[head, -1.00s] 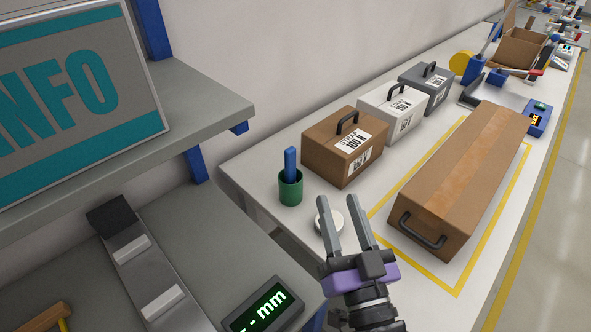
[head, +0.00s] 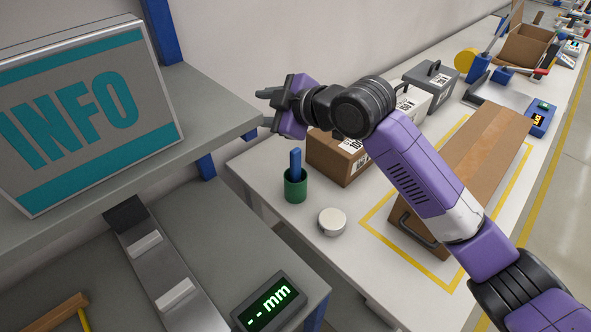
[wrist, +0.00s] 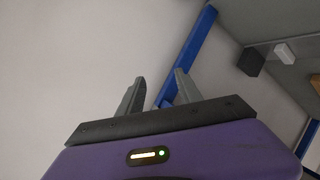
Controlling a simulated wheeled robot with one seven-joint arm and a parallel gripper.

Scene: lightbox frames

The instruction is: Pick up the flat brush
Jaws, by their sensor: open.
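No thing in view can be told for sure as a flat brush. A wooden piece with a yellow strip (head: 55,315) lies on the grey bench at the lower left, cut off by the frame's edge; I cannot tell what it is. A blue upright stick (head: 295,162) stands in a green cup (head: 295,188) on the white table. My gripper (head: 265,106) is open and empty, raised above and behind the cup, pointing left. In the wrist view its two fingers (wrist: 155,95) stand apart, with wall and a blue post beyond them.
The shelf with the INFO sign (head: 85,108) overhangs the grey bench at the left. A black display (head: 268,300) and a grey rail (head: 160,270) are on the bench. A white disc (head: 332,222), a long brown box (head: 480,150) and cases stand on the table.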

